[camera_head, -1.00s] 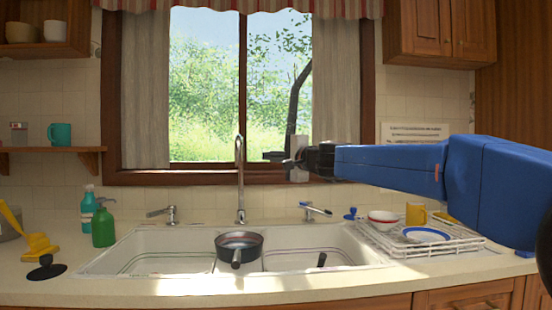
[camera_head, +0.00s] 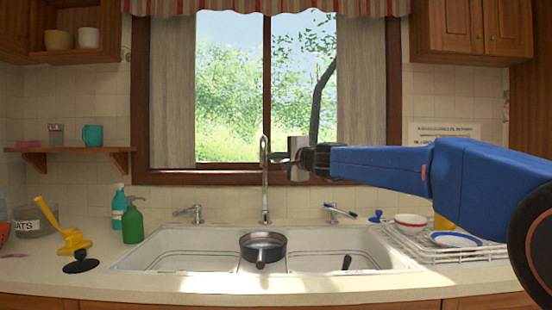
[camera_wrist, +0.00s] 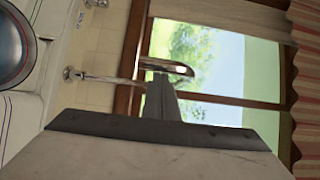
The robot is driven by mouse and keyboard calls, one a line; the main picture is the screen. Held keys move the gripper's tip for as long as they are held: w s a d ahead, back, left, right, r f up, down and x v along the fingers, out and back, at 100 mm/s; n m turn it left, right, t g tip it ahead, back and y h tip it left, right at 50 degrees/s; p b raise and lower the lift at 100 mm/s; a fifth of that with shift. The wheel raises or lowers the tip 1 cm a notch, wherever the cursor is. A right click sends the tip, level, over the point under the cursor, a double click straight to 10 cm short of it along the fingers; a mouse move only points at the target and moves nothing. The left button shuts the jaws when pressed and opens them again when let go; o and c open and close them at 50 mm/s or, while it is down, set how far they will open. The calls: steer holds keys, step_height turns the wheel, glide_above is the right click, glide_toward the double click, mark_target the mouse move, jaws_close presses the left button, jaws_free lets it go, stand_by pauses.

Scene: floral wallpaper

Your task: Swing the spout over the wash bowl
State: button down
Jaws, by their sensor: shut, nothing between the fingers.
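The chrome gooseneck spout (camera_head: 265,182) stands upright behind the middle of the double sink. It points roughly towards me, in line with the divider. The sink's left bowl (camera_head: 185,256) and right bowl (camera_head: 330,259) show in the head view; I cannot tell which is the wash bowl. My gripper (camera_head: 281,157) is shut and empty, just right of the spout's upper part. In the wrist view the spout's curved end (camera_wrist: 166,67) lies just beyond my fingertips (camera_wrist: 161,84); I cannot tell whether they touch.
A dark pan (camera_head: 263,246) sits at the divider. Tap handles (camera_head: 190,212) and (camera_head: 340,212) flank the spout. A dish rack (camera_head: 425,243) with crockery stands right. Green (camera_head: 133,222) and teal (camera_head: 119,205) bottles stand left. The window is behind.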

mark_target(262, 157)
steer(key=shift+a, duration=0.1)
steer(key=shift+a, duration=1.4)
steer(key=w+a+m+t+h, duration=0.1)
steer(key=w+a+m+h, duration=0.1)
steer(key=a, duration=0.6)
steer(key=w+a+m+t+h, duration=0.2)
steer(key=a+m+h, duration=0.1)
steer(key=a+h, duration=0.3)
steer(key=shift+w+a+m, duration=0.25)
steer(key=shift+a+m, duration=0.15)
steer(key=shift+a, duration=0.75)
